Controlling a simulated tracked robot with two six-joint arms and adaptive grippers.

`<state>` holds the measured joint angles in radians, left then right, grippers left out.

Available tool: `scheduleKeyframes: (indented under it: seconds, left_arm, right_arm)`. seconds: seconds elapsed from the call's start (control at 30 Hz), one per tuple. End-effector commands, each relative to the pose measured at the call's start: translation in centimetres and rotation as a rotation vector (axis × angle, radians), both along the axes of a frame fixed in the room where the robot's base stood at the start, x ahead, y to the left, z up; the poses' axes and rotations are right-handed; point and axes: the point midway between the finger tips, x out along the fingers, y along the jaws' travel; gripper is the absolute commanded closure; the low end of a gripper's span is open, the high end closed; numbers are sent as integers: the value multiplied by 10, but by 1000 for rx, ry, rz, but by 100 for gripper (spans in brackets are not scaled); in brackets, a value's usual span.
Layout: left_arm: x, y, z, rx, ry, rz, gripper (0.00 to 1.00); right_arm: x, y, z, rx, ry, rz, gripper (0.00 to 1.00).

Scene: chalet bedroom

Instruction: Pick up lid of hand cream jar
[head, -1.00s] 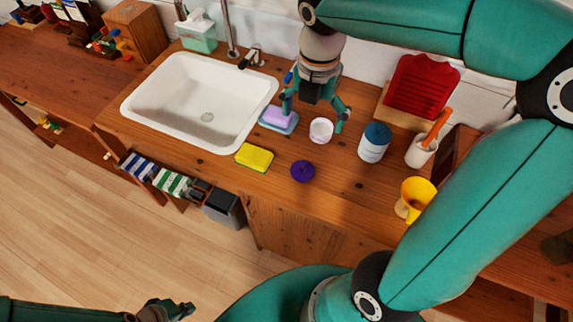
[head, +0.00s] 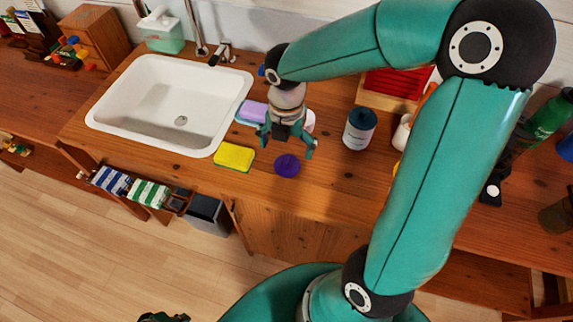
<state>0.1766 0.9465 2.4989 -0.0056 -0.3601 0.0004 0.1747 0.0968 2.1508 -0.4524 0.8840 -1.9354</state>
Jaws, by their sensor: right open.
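A round, dark purple lid (head: 287,166) lies flat on the wooden counter. A white jar (head: 310,121) stands behind my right gripper, mostly hidden by it; only its right edge shows. My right gripper (head: 287,148) is open and empty, pointing down with its fingers spread just behind and above the lid. I cannot tell its exact height over the lid. My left gripper (head: 163,317) shows only as a dark tip at the bottom edge, and its jaws cannot be made out.
A yellow sponge (head: 234,157) lies left of the lid, and a lilac sponge on a blue dish (head: 252,113) lies behind. A white sink (head: 168,104) is at left. My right arm hides things farther right. Counter in front of the lid is clear.

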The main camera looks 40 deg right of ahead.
Motion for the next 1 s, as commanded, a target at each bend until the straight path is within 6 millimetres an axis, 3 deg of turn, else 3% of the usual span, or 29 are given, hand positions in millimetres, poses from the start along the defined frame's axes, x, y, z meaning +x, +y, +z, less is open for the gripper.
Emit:
scheduleKeyframes:
  seconds: [0.27, 0.53, 0.83, 1.0]
  left_arm:
    - [0, 0, 1, 0, 0, 0, 100]
    - [0, 0, 0, 0, 0, 0, 100]
    - [0, 0, 0, 0, 0, 0, 100]
    - [0, 0, 0, 0, 0, 0, 100]
  right_arm:
    - [-1, 0, -19, 0, 4, 1, 2]
    - [-1, -1, -55, 1, 3, 2, 2]
    - [0, 0, -60, 2, -1, 2, 2]
    - [0, 0, -60, 2, -1, 2, 29]
